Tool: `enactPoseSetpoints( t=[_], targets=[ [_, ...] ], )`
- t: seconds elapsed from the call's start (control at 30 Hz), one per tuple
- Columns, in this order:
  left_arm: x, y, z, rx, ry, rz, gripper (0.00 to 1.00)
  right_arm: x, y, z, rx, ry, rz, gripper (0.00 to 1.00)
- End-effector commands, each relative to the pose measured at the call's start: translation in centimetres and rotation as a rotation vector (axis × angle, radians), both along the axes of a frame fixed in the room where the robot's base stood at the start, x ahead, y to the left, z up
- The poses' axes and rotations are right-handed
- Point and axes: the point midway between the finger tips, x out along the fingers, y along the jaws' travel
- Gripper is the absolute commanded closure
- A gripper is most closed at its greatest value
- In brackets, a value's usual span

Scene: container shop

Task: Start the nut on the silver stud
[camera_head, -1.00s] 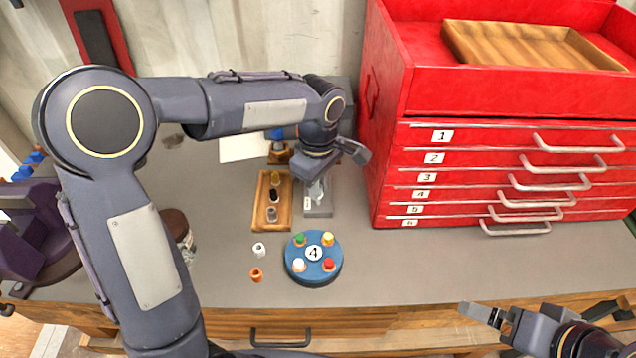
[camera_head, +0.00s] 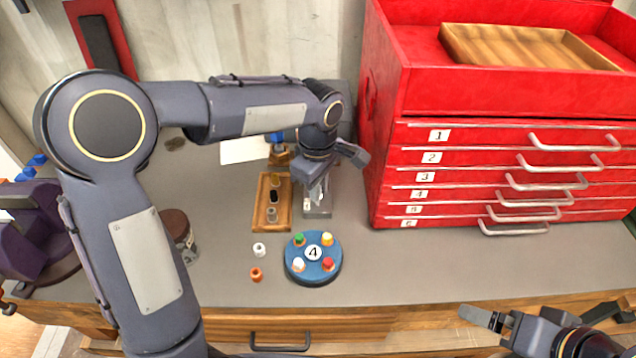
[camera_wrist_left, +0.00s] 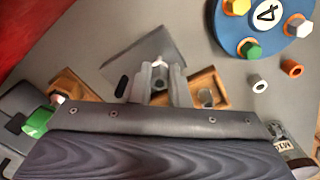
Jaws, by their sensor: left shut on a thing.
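My left gripper (camera_head: 322,190) hangs over a small grey plate (camera_head: 318,211) at the front left of the red cabinet. In the left wrist view, its fingers (camera_wrist_left: 157,82) are shut on a small pale nut (camera_wrist_left: 158,66), with the grey plate (camera_wrist_left: 133,66) behind it. The silver stud is not clearly visible; the fingers and nut cover that spot. I cannot tell whether the nut touches a stud. My right gripper (camera_head: 482,318) is at the lower right, far from these things; its jaw opening is unclear.
A wooden tray (camera_head: 260,222) with small gold, black and grey pieces lies just left of the plate. A blue disc (camera_head: 313,277) marked 4, a white nut (camera_head: 259,249) and an orange nut (camera_head: 256,274) lie nearer. The red cabinet (camera_head: 390,160) bounds the right.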

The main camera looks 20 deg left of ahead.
Motion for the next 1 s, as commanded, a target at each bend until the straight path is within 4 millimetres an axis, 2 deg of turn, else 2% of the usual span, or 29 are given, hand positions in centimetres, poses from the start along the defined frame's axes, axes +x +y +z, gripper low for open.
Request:
enactPoseSetpoints(
  t=[0.03,0.23,1.0],
  targets=[
    [-1.1,-0.3,-2.9,0.004,0.039,-0.008,1.00,0.0,0.0,-2.4,0.000,0.000,0.000,0.03],
    [-1.1,-0.3,-2.8,0.003,0.040,-0.008,1.00,0.0,0.0,-2.3,0.000,0.000,0.000,0.03],
    [-0.9,-0.2,2.0,0.003,0.031,-0.004,1.00,0.0,0.0,1.4,0.000,0.000,0.000,0.03]
  ],
)
